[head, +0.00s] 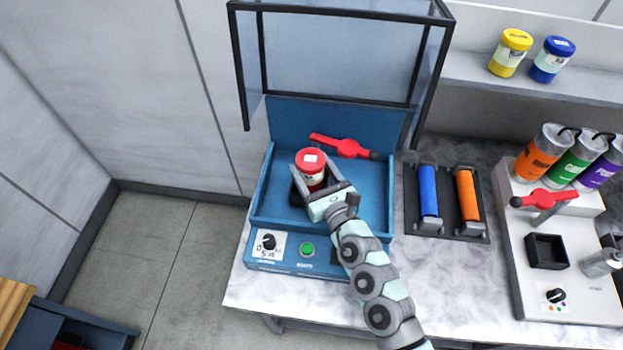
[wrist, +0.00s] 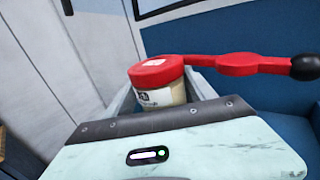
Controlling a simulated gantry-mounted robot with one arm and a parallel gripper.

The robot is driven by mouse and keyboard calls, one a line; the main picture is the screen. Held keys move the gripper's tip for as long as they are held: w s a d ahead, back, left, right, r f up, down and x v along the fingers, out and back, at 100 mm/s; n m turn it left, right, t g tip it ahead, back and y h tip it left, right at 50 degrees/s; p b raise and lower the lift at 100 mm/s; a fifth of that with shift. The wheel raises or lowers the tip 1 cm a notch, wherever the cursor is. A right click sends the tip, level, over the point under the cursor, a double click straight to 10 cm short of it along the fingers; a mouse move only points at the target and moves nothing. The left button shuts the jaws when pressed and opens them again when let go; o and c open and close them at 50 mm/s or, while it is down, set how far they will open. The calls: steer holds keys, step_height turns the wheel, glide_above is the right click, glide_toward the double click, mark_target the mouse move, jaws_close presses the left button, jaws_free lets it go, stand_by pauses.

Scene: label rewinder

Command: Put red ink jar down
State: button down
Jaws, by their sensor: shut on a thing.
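The red ink jar (head: 311,172) has a red lid and a pale label, and it stands upright inside the blue machine tray (head: 375,205). My gripper (head: 322,192) is shut on the jar, with a finger on each side of it. In the wrist view the jar (wrist: 158,82) sits between the fingers, its lower part hidden behind my gripper body. A dark holder (head: 295,197) shows partly around the jar's base. I cannot tell whether the jar touches its bottom.
A red clamp arm (head: 340,147) with a dark knob lies just behind the jar, close to it. The clear raised cover (head: 335,55) stands above. A blue roller (head: 428,190) and an orange roller (head: 467,195) are to the right. Yellow (head: 510,52) and blue (head: 552,59) jars stand on the shelf.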

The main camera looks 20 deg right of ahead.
steer(key=shift+f+b, duration=0.8)
steer(key=shift+f, duration=0.95)
steer(key=shift+f, duration=0.15)
steer(key=shift+c, duration=1.5)
jaws_free()
